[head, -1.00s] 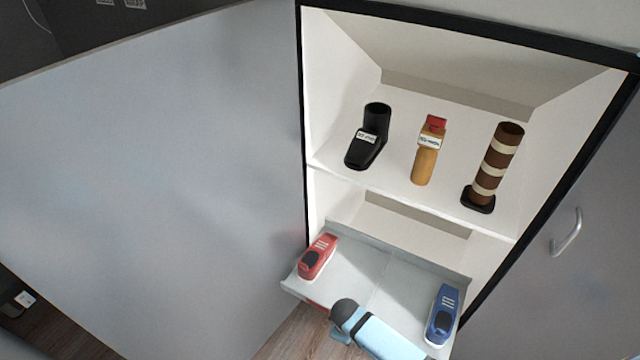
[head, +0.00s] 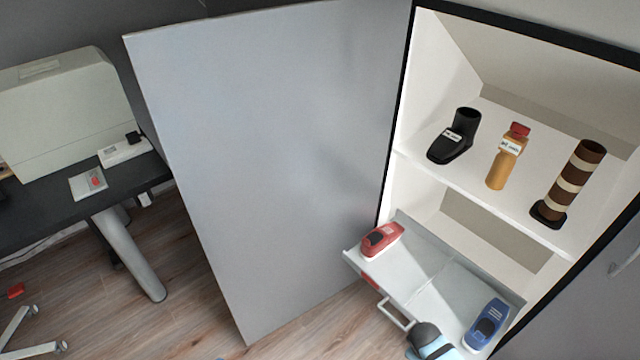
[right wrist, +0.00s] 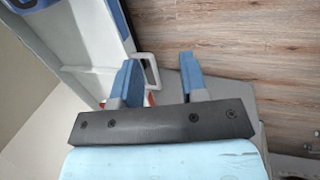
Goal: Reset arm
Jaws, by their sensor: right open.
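My right gripper (right wrist: 158,78) shows in the right wrist view with its two blue fingers apart and nothing held between them. A pale drawer handle (right wrist: 150,72) appears between the fingers in the picture; I cannot tell whether they touch it. In the head view only a light blue and dark part of my right arm (head: 430,342) shows at the bottom edge, by the front of the pulled-out drawer (head: 420,262). The fingers are hidden there. My left gripper is in neither view.
The cabinet door (head: 270,170) stands open. A black item (head: 455,136), an orange bottle (head: 505,160) and a striped cylinder (head: 570,185) stand on the shelf (head: 470,185). A desk (head: 80,205) is left.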

